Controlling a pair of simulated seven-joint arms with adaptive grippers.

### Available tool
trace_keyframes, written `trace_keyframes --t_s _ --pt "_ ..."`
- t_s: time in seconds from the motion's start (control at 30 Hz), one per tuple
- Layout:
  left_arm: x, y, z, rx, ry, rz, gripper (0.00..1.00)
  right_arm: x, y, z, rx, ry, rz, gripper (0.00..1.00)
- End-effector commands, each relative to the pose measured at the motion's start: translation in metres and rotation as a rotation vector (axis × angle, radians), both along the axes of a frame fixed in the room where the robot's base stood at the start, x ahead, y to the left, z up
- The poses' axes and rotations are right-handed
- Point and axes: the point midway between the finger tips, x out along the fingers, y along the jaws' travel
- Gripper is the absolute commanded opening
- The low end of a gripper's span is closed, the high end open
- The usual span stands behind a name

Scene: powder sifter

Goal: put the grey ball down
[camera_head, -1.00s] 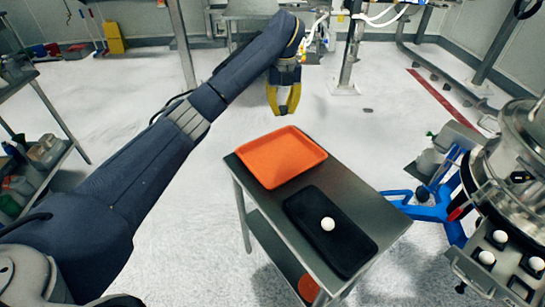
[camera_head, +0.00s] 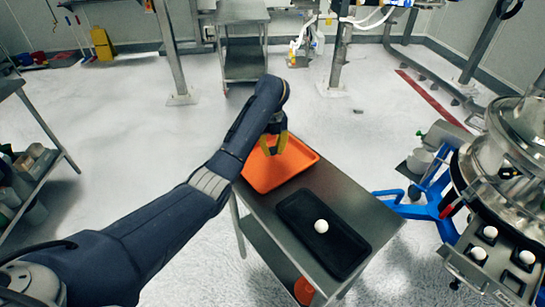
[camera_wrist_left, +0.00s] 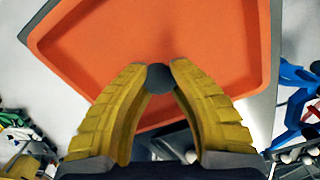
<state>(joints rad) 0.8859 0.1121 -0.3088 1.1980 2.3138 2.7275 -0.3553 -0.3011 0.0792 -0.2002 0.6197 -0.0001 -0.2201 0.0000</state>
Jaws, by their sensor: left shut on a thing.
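My left gripper (camera_head: 272,146) is over the orange tray (camera_head: 301,163) in the head view, with its yellow fingers pointing down. In the left wrist view the fingertips (camera_wrist_left: 160,76) are shut on a small dark grey ball (camera_wrist_left: 159,79). The orange tray (camera_wrist_left: 150,30) fills the background behind the ball there, and its visible floor looks empty. The ball is hard to make out in the head view. I cannot tell its exact height above the tray. My right gripper is not in view.
A metal cart (camera_head: 372,207) carries the orange tray and a black tray (camera_head: 340,256) with a white ball (camera_head: 321,226) on it. The steel sifter (camera_head: 510,165) stands at the right, with several white balls at its front and a blue base (camera_head: 430,205).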

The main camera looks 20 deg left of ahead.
Motion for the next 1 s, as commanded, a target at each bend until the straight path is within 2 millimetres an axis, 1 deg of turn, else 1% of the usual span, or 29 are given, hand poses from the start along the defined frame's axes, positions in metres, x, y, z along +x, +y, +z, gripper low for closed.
trace_keyframes --t_s 0.07,0.3,0.4,0.87,0.9,1.0 --pt "-0.001 -0.001 -0.005 -0.001 0.002 0.000 0.01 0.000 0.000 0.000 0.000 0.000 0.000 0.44" --pt "-0.001 -0.001 -0.032 -0.002 0.003 0.000 0.01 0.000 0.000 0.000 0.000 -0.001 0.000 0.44" --pt "0.000 0.000 -0.038 -0.001 0.001 0.001 0.01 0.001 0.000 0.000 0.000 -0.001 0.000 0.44" --pt "0.000 0.000 -0.042 -0.001 0.000 0.001 0.01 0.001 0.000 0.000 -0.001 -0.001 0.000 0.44" --pt "0.000 0.000 -0.041 -0.001 -0.001 0.001 0.26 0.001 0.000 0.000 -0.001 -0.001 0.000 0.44" --pt "0.000 0.000 -0.041 0.000 0.000 0.001 0.38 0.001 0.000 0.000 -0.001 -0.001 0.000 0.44"
